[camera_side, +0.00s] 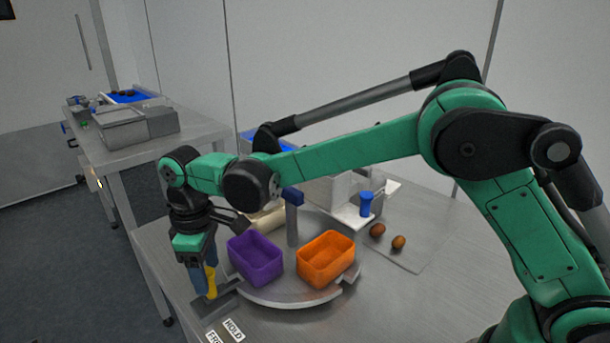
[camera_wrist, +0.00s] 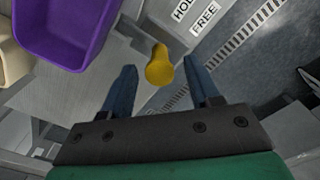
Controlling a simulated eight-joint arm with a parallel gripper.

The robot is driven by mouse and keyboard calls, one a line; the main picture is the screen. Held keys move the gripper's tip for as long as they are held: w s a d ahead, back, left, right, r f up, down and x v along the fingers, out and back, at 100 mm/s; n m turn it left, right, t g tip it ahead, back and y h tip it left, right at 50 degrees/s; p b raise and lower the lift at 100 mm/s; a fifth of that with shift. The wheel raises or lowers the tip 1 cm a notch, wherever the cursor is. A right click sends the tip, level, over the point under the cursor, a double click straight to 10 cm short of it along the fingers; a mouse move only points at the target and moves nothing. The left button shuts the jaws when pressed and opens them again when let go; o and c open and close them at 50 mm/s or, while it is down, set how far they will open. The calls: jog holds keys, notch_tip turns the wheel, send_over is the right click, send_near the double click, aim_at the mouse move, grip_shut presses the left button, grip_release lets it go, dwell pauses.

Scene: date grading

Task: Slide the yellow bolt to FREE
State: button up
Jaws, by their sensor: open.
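The yellow bolt (camera_side: 211,284) has an upright knob at the front left of the steel table. In the wrist view the yellow bolt (camera_wrist: 160,68) stands between my two blue fingers. My gripper (camera_wrist: 159,72) is open, with a gap on both sides of the knob. In the side view my gripper (camera_side: 205,276) points down at the bolt, and its fingers partly hide it. The HOLD label (camera_side: 233,329) and the FREE label (camera_side: 213,338) lie at the table's front edge. The wrist view shows the HOLD label (camera_wrist: 183,8) and the FREE label (camera_wrist: 204,19) beyond the knob.
A purple bin (camera_side: 256,261) and an orange bin (camera_side: 325,262) stand on a round grey platform (camera_side: 290,297) just right of my gripper. Two brown dates (camera_side: 398,242) lie on a flat plate further right. Another bench (camera_side: 150,148) stands behind on the left.

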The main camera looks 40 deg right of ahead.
aim_at(207, 273)
jog(key=shift+f, duration=1.65)
grip_shut()
